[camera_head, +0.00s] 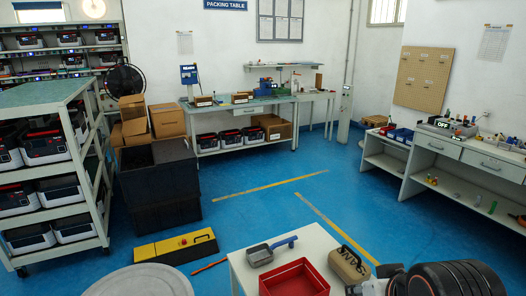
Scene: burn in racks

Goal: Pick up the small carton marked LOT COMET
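No carton with a readable LOT COMET marking shows. Small brown cartons (203,101) lie on the packing table (225,109) at the back, with another small box (241,98) to their right; any lettering on them is too small to read. A dark rounded part of my arm fills the lower right corner, over the near white table (246,274). My gripper's fingers cannot be made out in this view.
A yellow-black case (175,245) lies on the floor beside a dark bin (157,180). Racks (52,93) stand left, a bench (450,153) right. Middle blue floor is clear.

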